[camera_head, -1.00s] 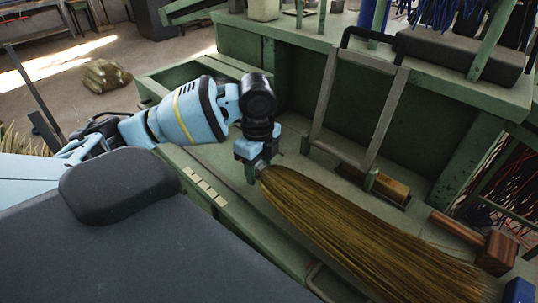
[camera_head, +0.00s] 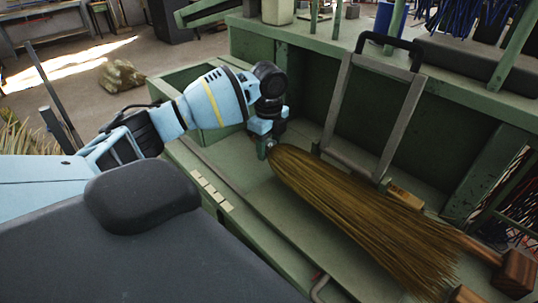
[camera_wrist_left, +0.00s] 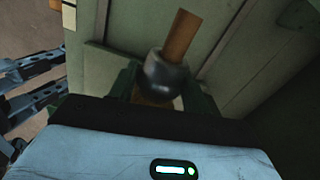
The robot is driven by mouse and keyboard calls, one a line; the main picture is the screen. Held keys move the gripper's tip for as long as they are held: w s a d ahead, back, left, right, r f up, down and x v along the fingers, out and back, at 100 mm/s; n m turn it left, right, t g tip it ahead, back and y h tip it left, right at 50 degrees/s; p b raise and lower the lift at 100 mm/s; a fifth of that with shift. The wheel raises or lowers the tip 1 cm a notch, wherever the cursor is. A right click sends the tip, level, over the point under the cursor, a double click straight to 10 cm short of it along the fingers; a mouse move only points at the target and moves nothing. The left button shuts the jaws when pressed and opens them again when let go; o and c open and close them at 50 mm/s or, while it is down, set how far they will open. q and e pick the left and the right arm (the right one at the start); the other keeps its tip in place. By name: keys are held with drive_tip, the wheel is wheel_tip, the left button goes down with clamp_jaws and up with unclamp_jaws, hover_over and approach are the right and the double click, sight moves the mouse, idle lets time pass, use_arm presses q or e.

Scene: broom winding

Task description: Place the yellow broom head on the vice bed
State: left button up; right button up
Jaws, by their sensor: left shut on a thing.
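The yellow broom head (camera_head: 365,215) is a long bundle of yellow-brown bristles, slanting from upper left to lower right above the green bench. My left gripper (camera_head: 268,148) is shut on its narrow neck at the upper left end. In the left wrist view, a dark rounded collar with a short wooden stub (camera_wrist_left: 165,75) shows between the gripper's fingers. A grey metal frame (camera_head: 400,120) with a black handle stands upright behind the broom head. I cannot tell clearly which surface is the vice bed. The broom head hides part of the bench floor. My right gripper is not in view.
A wooden block (camera_head: 405,198) lies at the foot of the frame, partly covered by the bristles. A wooden mallet (camera_head: 515,272) lies at the lower right. The green bench (camera_head: 240,170) has a raised back wall. My dark grey base part fills the lower left.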

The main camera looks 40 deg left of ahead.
use_arm(q)
drive_tip(key=shift+f, duration=1.55)
drive_tip(key=o, duration=1.2)
drive_tip(key=shift+s+f, duration=0.1)
drive_tip(key=shift+f, duration=0.05)
wheel_tip(320, 180, up, 12)
drive_tip(key=shift+d+r, duration=0.1)
